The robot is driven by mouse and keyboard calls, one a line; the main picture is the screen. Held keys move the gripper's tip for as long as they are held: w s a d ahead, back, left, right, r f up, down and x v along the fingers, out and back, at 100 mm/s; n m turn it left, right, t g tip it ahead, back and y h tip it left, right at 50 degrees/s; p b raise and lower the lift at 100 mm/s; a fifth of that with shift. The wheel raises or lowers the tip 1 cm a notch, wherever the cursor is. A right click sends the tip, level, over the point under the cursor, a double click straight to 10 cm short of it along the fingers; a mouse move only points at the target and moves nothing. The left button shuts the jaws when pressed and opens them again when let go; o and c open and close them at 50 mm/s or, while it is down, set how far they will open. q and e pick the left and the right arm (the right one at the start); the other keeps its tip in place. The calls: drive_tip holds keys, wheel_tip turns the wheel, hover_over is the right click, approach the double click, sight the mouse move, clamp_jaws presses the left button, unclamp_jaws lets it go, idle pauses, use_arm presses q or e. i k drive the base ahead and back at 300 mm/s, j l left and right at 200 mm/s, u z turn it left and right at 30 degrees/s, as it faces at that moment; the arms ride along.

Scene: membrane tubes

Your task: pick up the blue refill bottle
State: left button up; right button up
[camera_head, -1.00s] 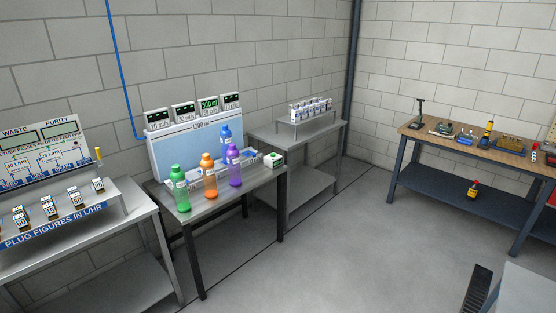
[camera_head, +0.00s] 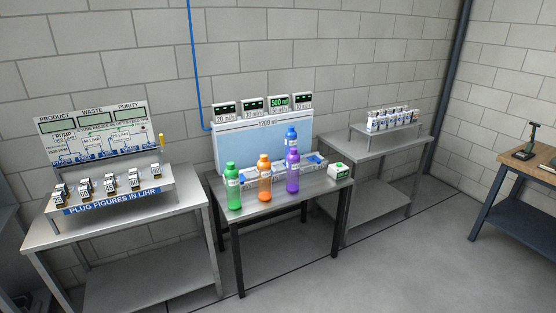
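The blue refill bottle (camera_head: 291,139) is upright at the back of the middle metal table (camera_head: 270,201), in front of the pale blue 1200 ml panel (camera_head: 242,149). The purple bottle (camera_head: 293,177) stands in front of it and hides its lower part. An orange bottle (camera_head: 264,182) and a green bottle (camera_head: 232,190) stand to the left on the same table. Neither of my grippers shows in the head view.
A small white and green box (camera_head: 339,171) sits at the table's right end. A plug-figure bench (camera_head: 119,224) stands left. A metal table (camera_head: 379,147) with a rack stands right, and a wooden bench (camera_head: 517,163) farther right. The floor in front is clear.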

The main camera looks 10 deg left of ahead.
sight(291, 134)
drive_tip(key=i+l+u, duration=0.25)
drive_tip(key=l, duration=0.25)
drive_tip(key=i+l+u, duration=0.2)
drive_tip(key=l, duration=0.35)
drive_tip(key=i+l+u, duration=0.1)
drive_tip(key=l+u, duration=0.15)
drive_tip(key=l, duration=0.3)
drive_tip(key=i+l+u, duration=0.2)
drive_tip(key=l, duration=0.4)
drive_tip(key=l+u, duration=0.25)
drive_tip(key=l, duration=0.3)
drive_tip(key=k, duration=0.05)
